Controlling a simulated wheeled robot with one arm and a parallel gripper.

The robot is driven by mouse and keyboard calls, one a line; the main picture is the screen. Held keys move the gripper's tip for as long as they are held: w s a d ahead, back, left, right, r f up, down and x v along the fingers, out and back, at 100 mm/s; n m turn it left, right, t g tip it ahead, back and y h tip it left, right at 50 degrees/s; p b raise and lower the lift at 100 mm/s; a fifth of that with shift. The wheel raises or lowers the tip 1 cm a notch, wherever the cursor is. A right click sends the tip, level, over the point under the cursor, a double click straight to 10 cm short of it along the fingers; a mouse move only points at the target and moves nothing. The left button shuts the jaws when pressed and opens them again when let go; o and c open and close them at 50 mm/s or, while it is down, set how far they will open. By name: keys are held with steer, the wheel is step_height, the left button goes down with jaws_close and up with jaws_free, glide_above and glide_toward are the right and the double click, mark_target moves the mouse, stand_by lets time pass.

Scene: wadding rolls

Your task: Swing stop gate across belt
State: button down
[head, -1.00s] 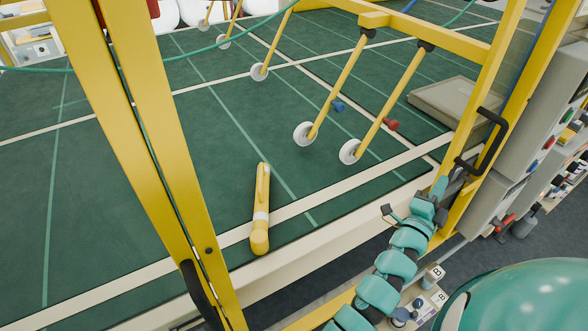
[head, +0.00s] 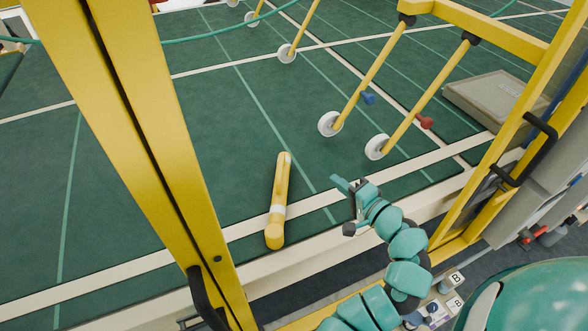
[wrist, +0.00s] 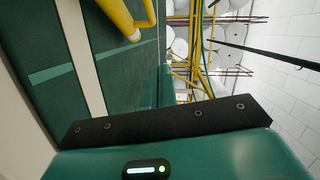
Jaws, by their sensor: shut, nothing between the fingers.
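The stop gate is a yellow bar (head: 283,178) with a white band and a rounded near end. It lies over the green belt (head: 130,215) near its front edge and points away from me, slightly right. My gripper (head: 342,186) is teal, to the right of the bar and apart from it, above the belt's front strip. It is shut and holds nothing. In the wrist view a yellow bar (wrist: 116,14) with a bent handle-like piece shows at the top, beyond the gripper's dark edge. The fingertips are not clear there.
A yellow frame post (head: 140,150) stands close on the left, another (head: 490,160) on the right with a black handle. Yellow legs with white wheels (head: 330,123) rest on the belt behind. A grey tray (head: 495,98) sits at the right.

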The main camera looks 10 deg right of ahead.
mark_target(280, 185)
steer(key=w+a+f+p, duration=0.2)
steer(key=w+a+f, duration=0.1)
steer(key=w+a, duration=0.6)
steer(key=shift+w+a+g+y, duration=0.3)
steer(key=shift+g, duration=0.1)
steer(key=shift+w, duration=0.1)
stand_by(0.4)
steer(key=shift+b, duration=0.3)
